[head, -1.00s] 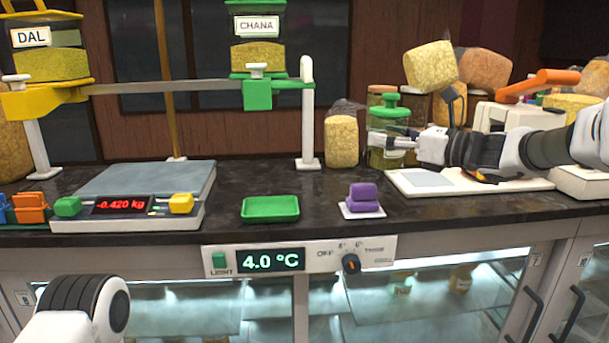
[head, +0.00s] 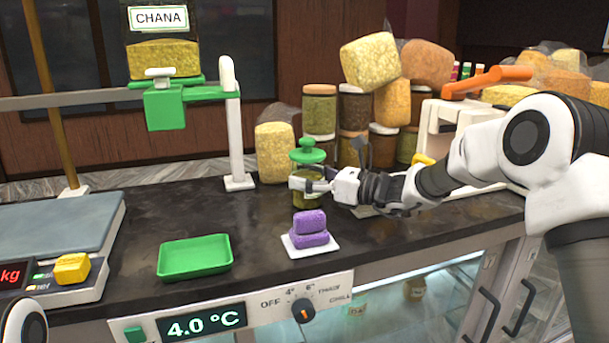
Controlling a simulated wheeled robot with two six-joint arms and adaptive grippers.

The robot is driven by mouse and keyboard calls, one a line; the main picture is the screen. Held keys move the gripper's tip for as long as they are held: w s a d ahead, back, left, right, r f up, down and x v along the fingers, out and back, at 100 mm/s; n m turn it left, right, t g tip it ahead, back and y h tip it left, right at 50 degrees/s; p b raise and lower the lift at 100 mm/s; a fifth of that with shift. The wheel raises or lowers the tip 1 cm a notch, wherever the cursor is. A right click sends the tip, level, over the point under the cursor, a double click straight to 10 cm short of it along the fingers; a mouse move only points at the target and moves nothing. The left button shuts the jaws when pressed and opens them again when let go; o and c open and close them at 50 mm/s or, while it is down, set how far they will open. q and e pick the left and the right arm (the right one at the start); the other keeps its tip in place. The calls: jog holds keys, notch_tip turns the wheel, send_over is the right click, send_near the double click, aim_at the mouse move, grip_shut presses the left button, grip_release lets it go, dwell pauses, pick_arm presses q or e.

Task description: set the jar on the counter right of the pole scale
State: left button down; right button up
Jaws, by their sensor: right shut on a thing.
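A glass jar with a green knobbed lid (head: 307,156) is in my right gripper (head: 303,186), which is shut around its body. The jar is upright over the back of the dark counter (head: 160,208). I cannot tell whether its base touches the counter. The pole scale shows at the upper left: a brown pole (head: 52,100), a long grey beam (head: 80,97), and a white post (head: 236,130) by a green bracket. The jar is right of that post, with a yellow bag between them. My left gripper is out of view.
A yellow grain bag (head: 275,152) stands close left of the jar. Stacked jars and bags (head: 375,62) are behind. Purple blocks (head: 310,229) on a white card and a green tray (head: 195,257) lie in front. A flat scale (head: 62,240) is at left. Counter between tray and post is clear.

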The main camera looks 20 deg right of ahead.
jog(key=shift+f, duration=0.1)
jog(key=shift+s+r, duration=0.2)
jog(key=shift+s, duration=0.15)
jog(key=shift+f+b, duration=0.15)
jog(key=shift+b, duration=0.15)
jog(key=o, duration=1.6)
jog(key=shift+o, duration=0.2)
jog(key=shift+w, duration=0.15)
jog(key=b+v, duration=0.3)
jog(key=v, duration=0.9)
